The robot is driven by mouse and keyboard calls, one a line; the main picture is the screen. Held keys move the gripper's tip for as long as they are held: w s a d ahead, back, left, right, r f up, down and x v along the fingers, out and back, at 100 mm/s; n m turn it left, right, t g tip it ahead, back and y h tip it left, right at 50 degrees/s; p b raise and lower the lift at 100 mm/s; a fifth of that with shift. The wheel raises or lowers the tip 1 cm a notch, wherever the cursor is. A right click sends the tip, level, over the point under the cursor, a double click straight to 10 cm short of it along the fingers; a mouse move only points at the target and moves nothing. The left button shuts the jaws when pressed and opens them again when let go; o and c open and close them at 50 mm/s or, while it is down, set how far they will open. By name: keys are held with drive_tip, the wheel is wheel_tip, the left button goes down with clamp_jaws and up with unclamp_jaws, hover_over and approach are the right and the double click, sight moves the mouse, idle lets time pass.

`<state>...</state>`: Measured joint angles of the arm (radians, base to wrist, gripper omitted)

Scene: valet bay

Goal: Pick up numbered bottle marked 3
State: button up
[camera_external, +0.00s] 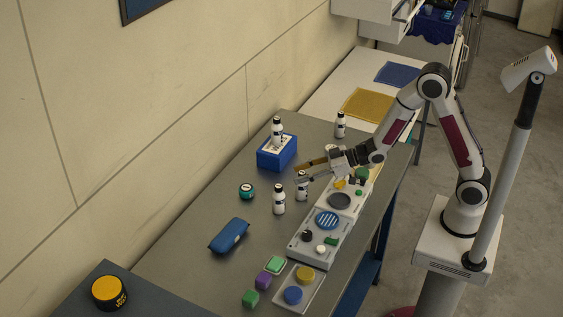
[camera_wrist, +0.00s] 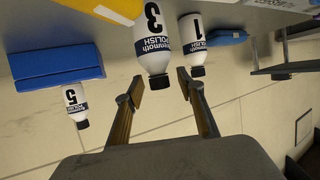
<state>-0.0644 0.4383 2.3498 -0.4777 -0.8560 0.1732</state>
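The bottle marked 3 (camera_wrist: 152,40) is white with a dark cap and a black 3. It stands upright on the grey table, upside down in the wrist view. The bottle marked 1 (camera_wrist: 192,33) is beside it to the right. In the external view bottle 3 appears to be the one (camera_external: 301,188) just by my fingertips, and bottle 1 the one (camera_external: 279,201) to its left. My gripper (camera_wrist: 158,88) is open and empty. Its fingers show on either side of bottle 3's cap; I cannot tell how far the bottle is from the fingertips.
The bottle marked 5 (camera_wrist: 74,99) stands on the blue box (camera_external: 277,157). Another bottle (camera_external: 340,126) stands behind. A teal jar (camera_external: 246,191), blue case (camera_external: 229,236), grey trays (camera_external: 306,249) and coloured blocks (camera_external: 263,281) share the table.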

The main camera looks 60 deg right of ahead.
clamp_jaws()
drive_tip(key=shift+r, duration=0.15)
drive_tip(key=shift+r, duration=4.9)
